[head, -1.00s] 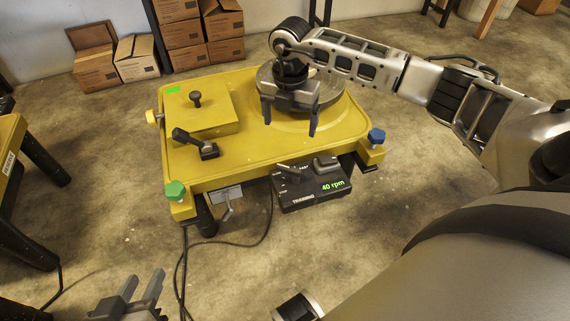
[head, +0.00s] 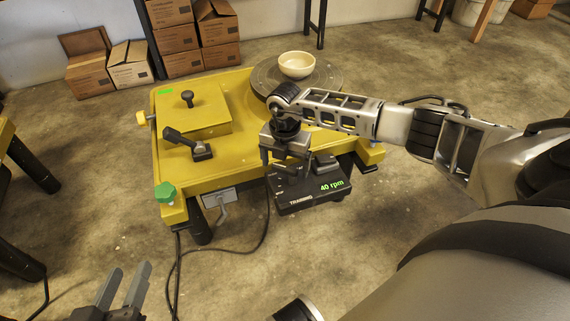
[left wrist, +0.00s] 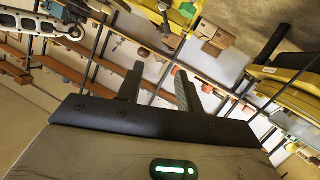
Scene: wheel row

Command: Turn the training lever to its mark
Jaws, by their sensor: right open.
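The black control box (head: 310,197) labelled TRAINING hangs at the front edge of the yellow wheel table (head: 235,175) and its display reads 40 rpm. The training lever (head: 286,171) on top of the box is dark and partly hidden by my right gripper. My right gripper (head: 286,164) is open and points down over the left part of the box, its fingers either side of the lever in the picture. I cannot tell whether they touch it. The lever's mark cannot be made out. My left gripper (head: 129,274) is open and empty at the lower left; its fingers also show in the left wrist view (left wrist: 158,85).
A cream bowl (head: 297,64) sits on the round wheel head (head: 330,80). Cardboard boxes (head: 173,41) stand behind. A cable runs over the floor.

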